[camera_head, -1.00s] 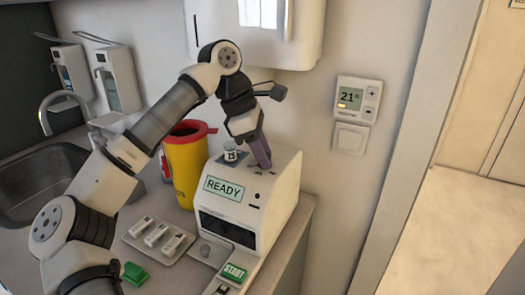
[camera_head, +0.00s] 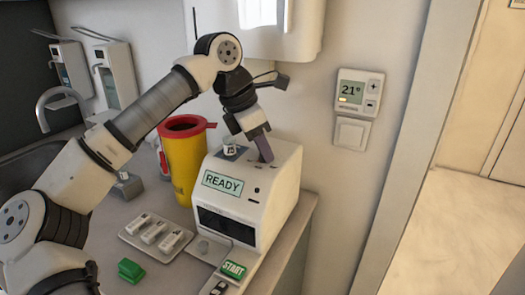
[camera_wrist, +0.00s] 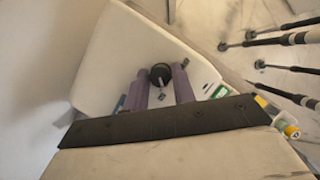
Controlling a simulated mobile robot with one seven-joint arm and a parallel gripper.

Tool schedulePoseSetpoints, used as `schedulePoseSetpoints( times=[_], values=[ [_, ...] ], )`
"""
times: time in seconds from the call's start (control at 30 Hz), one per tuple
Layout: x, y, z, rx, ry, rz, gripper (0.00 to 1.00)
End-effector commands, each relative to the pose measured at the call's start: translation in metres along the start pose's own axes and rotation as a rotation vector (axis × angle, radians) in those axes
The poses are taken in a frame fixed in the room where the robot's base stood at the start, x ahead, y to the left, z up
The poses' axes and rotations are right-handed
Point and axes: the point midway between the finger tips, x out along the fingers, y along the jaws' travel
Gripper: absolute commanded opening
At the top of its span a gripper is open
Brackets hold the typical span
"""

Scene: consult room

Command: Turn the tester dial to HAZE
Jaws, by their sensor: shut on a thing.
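The tester (camera_head: 272,205) is a white box on the counter with a green READY display (camera_head: 222,183). Its top also shows in the wrist view (camera_wrist: 115,60). The dial (camera_wrist: 160,75) is a round black knob with a light pointer mark, on the tester's top. My gripper (camera_head: 264,152) reaches down onto the top. In the wrist view its two purple fingers (camera_wrist: 162,88) are shut on the dial, one on each side. The dial is hidden behind the fingers in the head view. I cannot read any dial labels or tell which setting the pointer faces.
A yellow bin with a red rim (camera_head: 184,170) stands left of the tester.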

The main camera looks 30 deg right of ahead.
Motion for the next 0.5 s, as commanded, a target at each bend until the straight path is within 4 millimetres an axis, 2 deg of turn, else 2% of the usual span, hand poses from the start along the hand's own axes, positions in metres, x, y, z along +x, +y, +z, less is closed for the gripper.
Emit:
schedulePoseSetpoints(
  times=[0.5],
  values=[
    [0.0019, -0.0028, -0.0009, -0.417, 0.002, 0.176, 0.03]
  ],
)
